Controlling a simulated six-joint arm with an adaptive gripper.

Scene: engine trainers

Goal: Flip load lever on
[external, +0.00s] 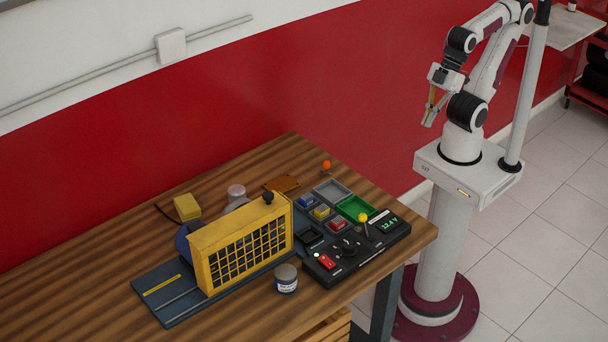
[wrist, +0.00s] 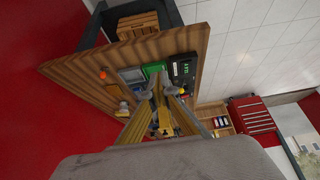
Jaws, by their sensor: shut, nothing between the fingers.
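A black control panel (external: 345,250) lies on the right end of the wooden table, with a green display, a red switch and a dark dial. A lever with a yellow knob (external: 363,217) stands up from it. No label tells which is the load lever. My gripper (external: 428,122) is shut and empty, high and well apart from the panel. In the wrist view, its fingers (wrist: 160,82) hide part of the panel (wrist: 182,68).
A yellow-caged engine trainer (external: 240,245) with a black knob on top stands left of the panel. A small jar (external: 286,279) stands before it. Grey and green trays (external: 354,208) with small coloured blocks lie behind the panel. The space between my gripper and the table looks clear.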

